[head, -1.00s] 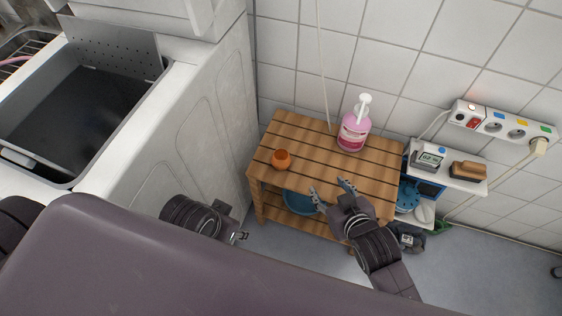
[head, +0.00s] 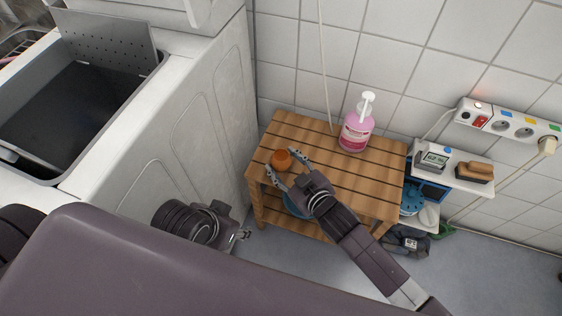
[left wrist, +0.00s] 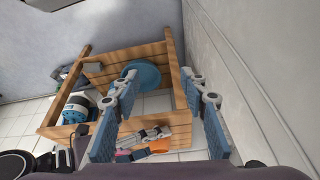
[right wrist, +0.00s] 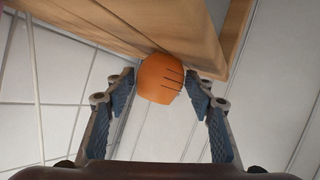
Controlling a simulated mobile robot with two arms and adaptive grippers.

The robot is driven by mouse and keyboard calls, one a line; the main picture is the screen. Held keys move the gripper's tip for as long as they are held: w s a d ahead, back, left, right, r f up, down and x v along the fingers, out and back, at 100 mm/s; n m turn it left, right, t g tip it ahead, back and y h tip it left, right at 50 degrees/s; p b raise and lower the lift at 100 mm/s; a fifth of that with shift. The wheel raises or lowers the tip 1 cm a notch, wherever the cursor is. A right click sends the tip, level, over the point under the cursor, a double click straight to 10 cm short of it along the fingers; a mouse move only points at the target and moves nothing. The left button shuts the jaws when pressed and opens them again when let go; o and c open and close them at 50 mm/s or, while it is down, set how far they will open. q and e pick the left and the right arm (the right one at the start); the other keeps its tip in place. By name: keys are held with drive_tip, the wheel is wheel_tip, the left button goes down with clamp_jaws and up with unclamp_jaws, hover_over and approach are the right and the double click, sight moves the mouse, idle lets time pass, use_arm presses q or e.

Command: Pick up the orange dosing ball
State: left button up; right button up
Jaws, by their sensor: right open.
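The orange dosing ball (head: 281,159) sits on the left part of the slatted wooden table (head: 350,187). My right gripper (head: 280,164) is open at the ball, with one fingertip on each side of it. In the right wrist view the ball (right wrist: 159,79) lies between the fingertips (right wrist: 166,90), a little toward their far end; gaps show on both sides. The ball also shows in the left wrist view (left wrist: 159,147). My left gripper (left wrist: 160,95) is open and empty, low beside the white machine, away from the ball.
A pink pump bottle (head: 356,131) stands at the back of the table near the tiled wall. A blue basin (head: 293,205) is below the tabletop. A small shelf (head: 470,177) with a brush (head: 474,171) stands right. A white machine (head: 205,110) borders the left.

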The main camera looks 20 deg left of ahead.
drive_tip(key=shift+w+a+f, duration=0.15)
drive_tip(key=shift+w+a, duration=0.2)
drive_tip(key=shift+a, duration=0.05)
use_arm(q)
drive_tip(key=shift+w+d+r+t, duration=0.15)
drive_tip(key=shift+w+d+t, duration=0.1)
drive_tip(key=shift+w, duration=0.3)
drive_tip(key=shift+w+d+r+t, duration=0.15)
drive_tip(key=shift+w+t, duration=0.1)
drive_tip(key=shift+w, duration=0.25)
use_arm(e)
drive_tip(key=c, duration=0.8)
use_arm(q)
drive_tip(key=shift+a, duration=0.1)
